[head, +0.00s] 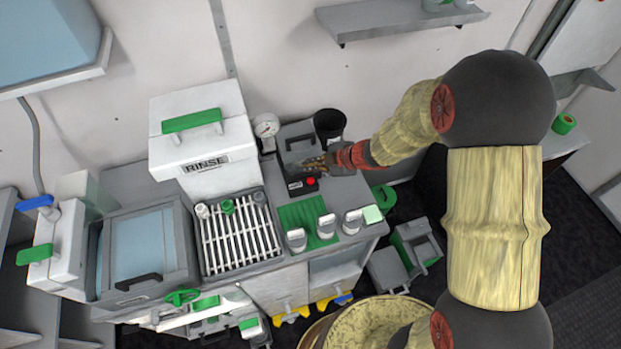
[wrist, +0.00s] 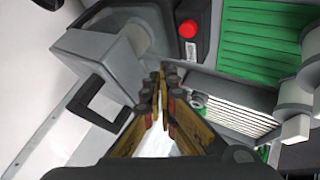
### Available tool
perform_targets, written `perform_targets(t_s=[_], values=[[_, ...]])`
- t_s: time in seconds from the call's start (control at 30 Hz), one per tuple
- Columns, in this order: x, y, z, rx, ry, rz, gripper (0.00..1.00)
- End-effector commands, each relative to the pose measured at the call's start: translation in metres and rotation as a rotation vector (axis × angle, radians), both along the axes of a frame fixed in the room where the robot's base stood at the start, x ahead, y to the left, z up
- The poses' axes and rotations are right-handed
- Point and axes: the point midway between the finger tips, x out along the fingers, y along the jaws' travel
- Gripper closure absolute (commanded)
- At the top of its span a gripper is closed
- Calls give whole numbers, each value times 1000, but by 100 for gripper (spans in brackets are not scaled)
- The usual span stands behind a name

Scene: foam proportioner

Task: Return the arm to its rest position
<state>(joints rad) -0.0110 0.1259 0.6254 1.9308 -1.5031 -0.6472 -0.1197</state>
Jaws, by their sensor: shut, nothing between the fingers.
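My arm reaches in from the right of the head view, bent at a large dark joint. My gripper (head: 308,165) is above the counter, over a grey unit (head: 296,136) with a black handle and a red button (head: 310,181). In the wrist view my gripper (wrist: 160,78) has its yellow and dark fingers together with nothing between them. The red button (wrist: 188,28) shows just beyond the fingertips. I cannot tell whether the fingers touch the grey unit.
A white RINSE box (head: 204,150), a gauge (head: 266,126) and a black cup (head: 329,124) stand near the gripper. A slatted rack (head: 238,240) and a green mat (head: 305,222) with white containers lie in front. A shelf (head: 400,18) hangs above.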

Motion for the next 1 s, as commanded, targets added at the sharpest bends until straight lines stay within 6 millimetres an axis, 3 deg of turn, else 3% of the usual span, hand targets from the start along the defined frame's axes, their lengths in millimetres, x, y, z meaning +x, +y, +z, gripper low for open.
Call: perform_targets(t_s=[0.67,0.77,0.83,0.9,1.0], values=[[1,-4,-3,-16,4,-13,100],[9,-23,-12,-69,16,-84,100],[13,-47,-26,-126,49,-196,100],[13,-82,-36,-194,94,-355,100],[7,-136,-21,-276,143,-618,100]])
